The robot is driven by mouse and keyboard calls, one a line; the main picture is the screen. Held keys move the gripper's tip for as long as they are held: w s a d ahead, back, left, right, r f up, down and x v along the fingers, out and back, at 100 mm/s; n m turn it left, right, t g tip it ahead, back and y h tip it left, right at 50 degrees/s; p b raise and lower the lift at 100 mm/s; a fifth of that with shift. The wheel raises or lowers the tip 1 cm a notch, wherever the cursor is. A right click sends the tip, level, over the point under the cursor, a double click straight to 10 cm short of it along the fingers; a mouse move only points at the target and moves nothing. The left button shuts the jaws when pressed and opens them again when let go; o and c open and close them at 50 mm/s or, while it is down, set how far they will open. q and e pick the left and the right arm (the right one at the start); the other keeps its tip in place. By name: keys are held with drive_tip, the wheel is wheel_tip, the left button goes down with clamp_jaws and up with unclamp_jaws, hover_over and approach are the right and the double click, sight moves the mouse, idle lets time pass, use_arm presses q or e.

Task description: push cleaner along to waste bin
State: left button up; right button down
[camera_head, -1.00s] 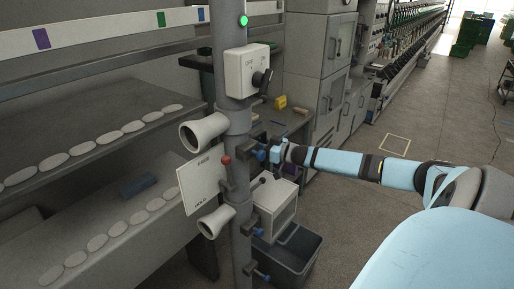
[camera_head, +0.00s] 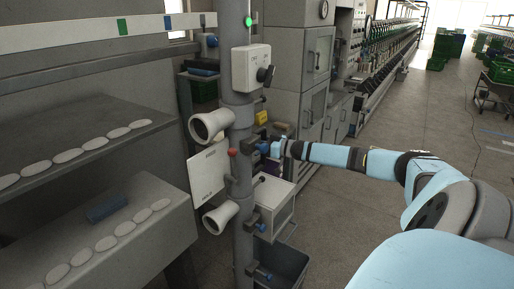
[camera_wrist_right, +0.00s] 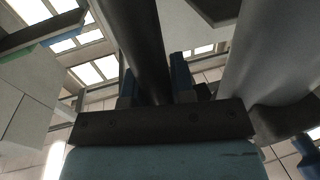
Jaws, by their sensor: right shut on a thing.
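The cleaner is a grey upright pole (camera_head: 240,135) with a green lamp, a switch box (camera_head: 250,68), two pale flared nozzles (camera_head: 211,125) and a white panel (camera_head: 207,175). My right gripper (camera_head: 274,150) reaches in from the right at the pole's middle height. In the right wrist view its jaws (camera_wrist_right: 153,85) are shut around a dark bar (camera_wrist_right: 147,45), which seems to be part of the cleaner. A dark grey open bin (camera_head: 286,262), likely the waste bin, stands low behind the pole, partly hidden by it. My left gripper is not in view.
Grey shelves (camera_head: 85,130) with pale oval pieces and a blue block (camera_head: 108,208) fill the left. A white box (camera_head: 272,203) sits right of the pole. Cabinets and a machine row (camera_head: 375,55) run back. The floor (camera_head: 440,120) at right is mostly clear.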

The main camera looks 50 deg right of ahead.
drive_tip(key=shift+d+r, duration=0.2)
drive_tip(key=c, duration=1.2)
unclamp_jaws()
drive_tip(key=shift+o, duration=1.2)
drive_tip(key=shift+d+f, duration=0.1)
drive_tip(key=shift+f, duration=0.1)
drive_tip(key=shift+s, duration=0.4)
drive_tip(key=p+v, duration=0.2)
drive_tip(key=v, duration=1.1)
drive_tip(key=shift+p, duration=0.3)
